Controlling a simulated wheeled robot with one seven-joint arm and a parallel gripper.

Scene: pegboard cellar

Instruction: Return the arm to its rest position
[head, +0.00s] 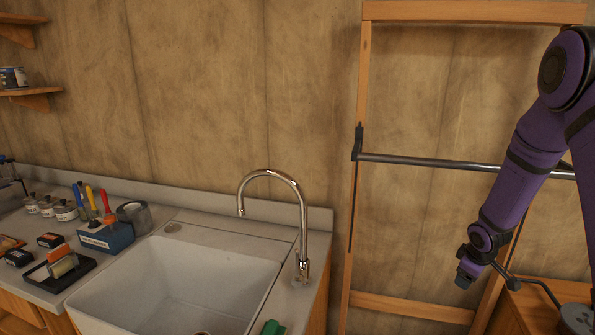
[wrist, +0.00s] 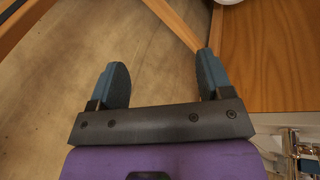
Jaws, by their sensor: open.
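My arm (head: 527,160) is purple with black joints and comes in from the right side of the head view. It hangs bent in front of the wooden frame. The lower end of the arm shows at the right, but my fingers are not clear there. In the wrist view my gripper (wrist: 161,82) is open, with two blue-grey fingers spread wide.
A wooden frame (head: 352,220) with a metal bar (head: 430,162) stands behind my arm. A wooden cabinet (head: 522,308) is close below it. A white sink (head: 170,280) with a chrome faucet (head: 303,225) and a counter with several tools are on the left.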

